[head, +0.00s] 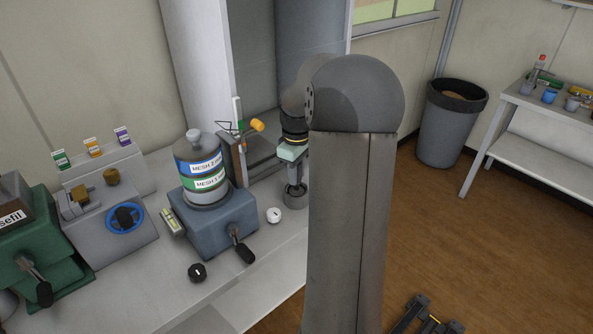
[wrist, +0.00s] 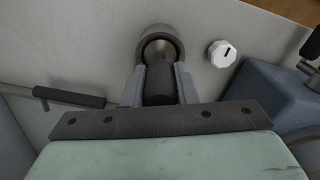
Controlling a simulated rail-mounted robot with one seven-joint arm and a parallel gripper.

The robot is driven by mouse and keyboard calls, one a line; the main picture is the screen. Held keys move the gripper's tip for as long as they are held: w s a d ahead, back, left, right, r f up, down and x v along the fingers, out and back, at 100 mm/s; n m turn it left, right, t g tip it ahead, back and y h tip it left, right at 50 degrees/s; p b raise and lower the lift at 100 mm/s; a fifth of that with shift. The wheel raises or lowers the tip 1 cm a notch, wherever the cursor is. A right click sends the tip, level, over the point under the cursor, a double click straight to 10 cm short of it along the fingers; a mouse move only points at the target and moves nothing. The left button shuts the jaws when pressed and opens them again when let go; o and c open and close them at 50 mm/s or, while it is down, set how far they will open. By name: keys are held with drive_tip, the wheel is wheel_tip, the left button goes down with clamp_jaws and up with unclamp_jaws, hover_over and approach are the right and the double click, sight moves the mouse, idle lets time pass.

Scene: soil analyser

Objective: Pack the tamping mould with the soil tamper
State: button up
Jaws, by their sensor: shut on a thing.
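The soil tamper has a dark grip (wrist: 160,84) and a metal lower part (wrist: 158,50) in the wrist view. My gripper (wrist: 160,90) is shut on the dark grip, one finger on each side. The tamping mould (wrist: 174,35), a round grey cup, surrounds the tamper's lower end in the wrist view. How deep the tamper sits, and any soil inside, is hidden. In the head view my gripper (head: 295,180) points down over the mould (head: 295,200), which stands on the bench close to my arm. The tamper is too small there to make out clearly.
A white knob (head: 274,215) lies left of the mould. The blue-grey sieve machine (head: 214,222) with mesh canisters (head: 204,175) stands further left. A grey unit (head: 110,220) and a green machine (head: 45,240) follow. A tall cabinet (head: 195,60) stands behind.

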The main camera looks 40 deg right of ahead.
drive_tip(key=shift+r+p, duration=1.4)
drive_tip(key=shift+r, duration=0.1)
drive_tip(key=shift+f, duration=0.2)
drive_tip(key=shift+f+b, duration=0.45)
drive_tip(key=shift+f, duration=0.1)
drive_tip(key=shift+f, duration=0.15)
drive_tip(key=shift+f+b, duration=0.5)
drive_tip(key=shift+f, duration=0.2)
drive_tip(key=shift+r, duration=0.1)
drive_tip(key=shift+r+p, duration=1.35)
drive_tip(key=shift+r, duration=0.15)
